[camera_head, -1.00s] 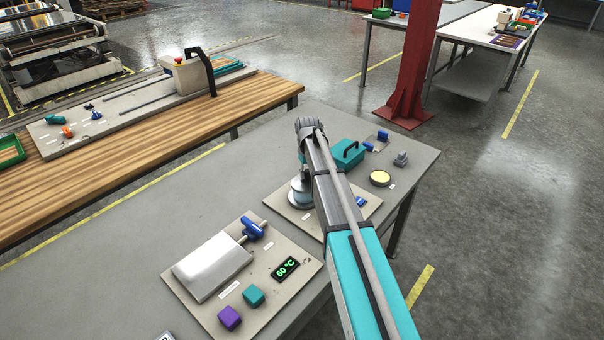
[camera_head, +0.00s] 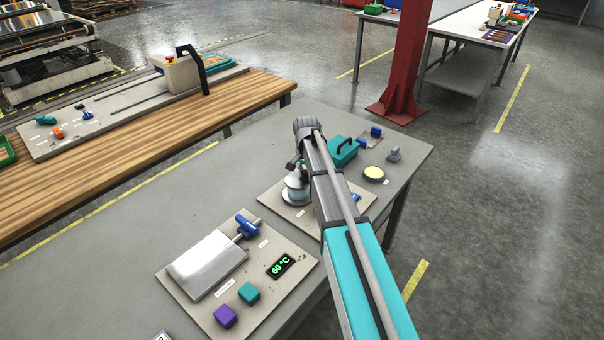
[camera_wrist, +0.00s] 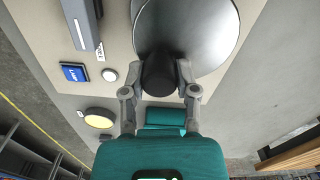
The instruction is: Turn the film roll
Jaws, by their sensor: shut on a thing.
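A round silver piece with a dark knob-like end, seemingly the film roll (camera_wrist: 205,35), stands on a beige plate (camera_wrist: 45,30) in the wrist view. My gripper (camera_wrist: 162,78) has its two grey fingers closed on either side of the dark end. In the head view the same round piece (camera_head: 296,192) stands upright on its plate on the grey table, beneath my gripper (camera_head: 295,166). My arm hides part of the plate, and the fingertips are hard to make out there.
A teal handled box (camera_head: 342,151), a cream disc (camera_head: 374,173) and a grey piece (camera_head: 394,154) stand behind my arm. The table's left part is clear.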

